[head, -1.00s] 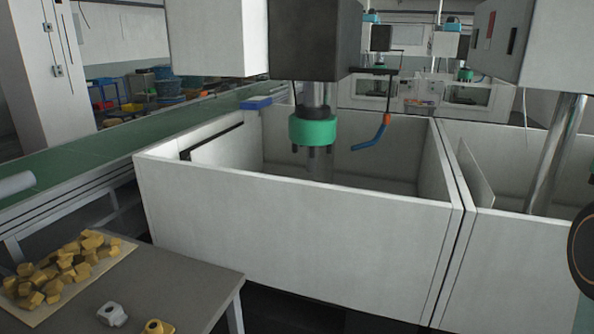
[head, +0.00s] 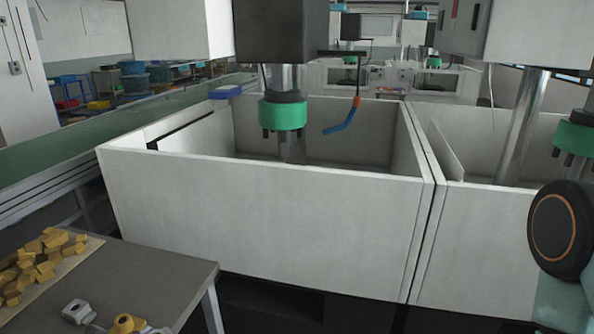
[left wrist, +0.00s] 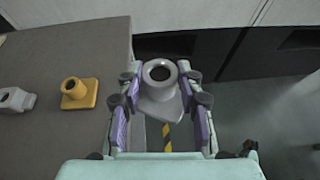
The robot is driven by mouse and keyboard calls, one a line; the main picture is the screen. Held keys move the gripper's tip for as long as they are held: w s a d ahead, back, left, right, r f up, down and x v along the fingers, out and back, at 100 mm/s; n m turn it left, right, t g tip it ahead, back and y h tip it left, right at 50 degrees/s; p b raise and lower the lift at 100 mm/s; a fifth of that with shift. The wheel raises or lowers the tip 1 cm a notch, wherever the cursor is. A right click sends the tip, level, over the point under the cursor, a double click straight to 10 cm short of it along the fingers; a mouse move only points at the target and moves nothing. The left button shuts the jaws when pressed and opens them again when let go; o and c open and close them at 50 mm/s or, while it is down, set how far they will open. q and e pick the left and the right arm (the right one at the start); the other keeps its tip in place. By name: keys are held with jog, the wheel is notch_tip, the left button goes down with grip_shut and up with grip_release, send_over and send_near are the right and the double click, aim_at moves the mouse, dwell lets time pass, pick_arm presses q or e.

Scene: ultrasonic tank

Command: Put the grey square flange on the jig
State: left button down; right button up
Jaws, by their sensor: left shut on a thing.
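A light grey square flange (left wrist: 159,103) with a round collar and dark bore is held between the fingers of my left gripper (left wrist: 160,80) in the left wrist view. The fingers close on it from both sides. It is off the table, above the floor just beyond the table edge. Another grey flange (head: 78,311) lies on the table, and also shows in the left wrist view (left wrist: 15,99). My left gripper is not clear in the head view. My right gripper is out of view. I cannot make out which thing is the jig.
A yellow flange (left wrist: 79,94) lies on the grey table (head: 165,272). Several yellow pieces (head: 35,265) lie on a board at left. A white tank (head: 270,215) stands ahead, with a green-collared shaft (head: 283,115) hanging in it. A green conveyor (head: 50,155) runs behind.

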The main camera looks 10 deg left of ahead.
pick_arm(q)
jog(key=d+h+b, duration=0.1)
jog(key=w+d+m+h+b, duration=0.1)
jog(key=d, duration=0.1)
jog(key=shift+d+m, duration=0.3)
jog(key=d+f+m+g+h+b, duration=0.2)
jog(key=d+m+h+b, duration=0.1)
jog(key=d+b, duration=0.3)
jog(key=w+d+f+m+g+h+b, duration=0.1)
jog(key=d+f+m+g+h+b, duration=0.1)
jog(key=d+b, duration=0.5)
jog(key=shift+f+m+g+h+b, duration=0.35)
jog(key=shift+m+g+h+b, duration=0.35)
jog(key=shift+m, duration=0.5)
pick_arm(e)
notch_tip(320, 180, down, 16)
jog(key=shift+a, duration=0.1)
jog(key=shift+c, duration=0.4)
